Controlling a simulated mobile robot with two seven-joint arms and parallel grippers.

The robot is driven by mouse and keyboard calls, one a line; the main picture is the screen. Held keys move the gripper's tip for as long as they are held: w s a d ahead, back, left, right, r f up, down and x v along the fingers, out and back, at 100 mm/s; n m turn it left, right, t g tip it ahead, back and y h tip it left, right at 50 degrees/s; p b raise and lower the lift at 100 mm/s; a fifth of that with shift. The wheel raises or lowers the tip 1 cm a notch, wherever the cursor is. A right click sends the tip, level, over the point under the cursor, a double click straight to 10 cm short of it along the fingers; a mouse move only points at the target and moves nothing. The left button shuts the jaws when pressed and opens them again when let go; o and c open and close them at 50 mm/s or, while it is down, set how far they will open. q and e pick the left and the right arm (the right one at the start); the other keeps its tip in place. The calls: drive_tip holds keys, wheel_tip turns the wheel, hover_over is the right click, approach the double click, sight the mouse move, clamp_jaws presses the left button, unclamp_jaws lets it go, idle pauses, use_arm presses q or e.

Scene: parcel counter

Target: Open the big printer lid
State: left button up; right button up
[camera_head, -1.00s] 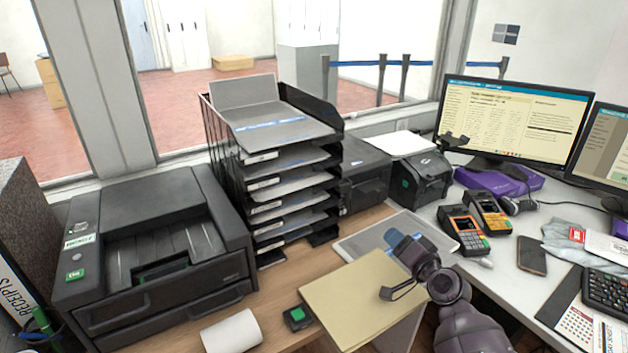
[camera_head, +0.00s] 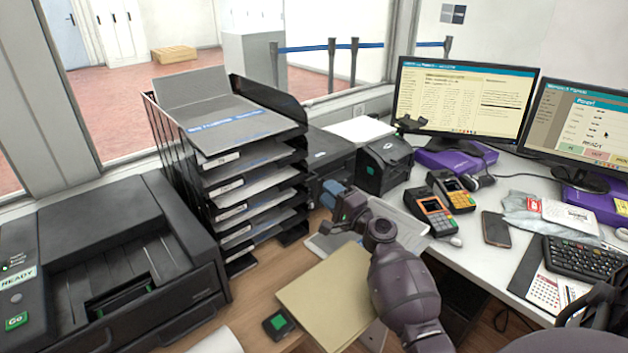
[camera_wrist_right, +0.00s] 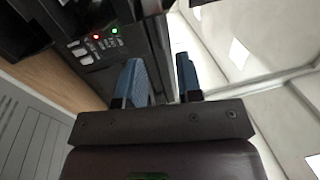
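A large dark printer (camera_head: 110,235) with a READY label and a green Go button stands at the left, partly cut off; its top looks closed. Another dark printer (camera_head: 330,160) sits behind the tray stack, partly hidden by it, and its top also looks closed. I cannot tell which is the big printer. My right gripper (camera_head: 338,208) is open and empty, in front of this second printer. In the right wrist view, the blue fingertips (camera_wrist_right: 162,80) are apart, beside a dark panel (camera_wrist_right: 95,50) with buttons and red and green lights. My left gripper is not in view.
A tall black tray stack (camera_head: 250,160) stands left of my right gripper. A small black device (camera_head: 384,165) stands to its right. Card terminals (camera_head: 435,212) and a monitor (camera_head: 460,97) are on the right.

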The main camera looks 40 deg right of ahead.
drive_tip(key=w+r, duration=0.1)
drive_tip(key=w, duration=0.5)
drive_tip(key=shift+a, duration=0.25)
drive_tip(key=shift+w, duration=0.1)
drive_tip(key=shift+c, duration=0.3)
clamp_jaws()
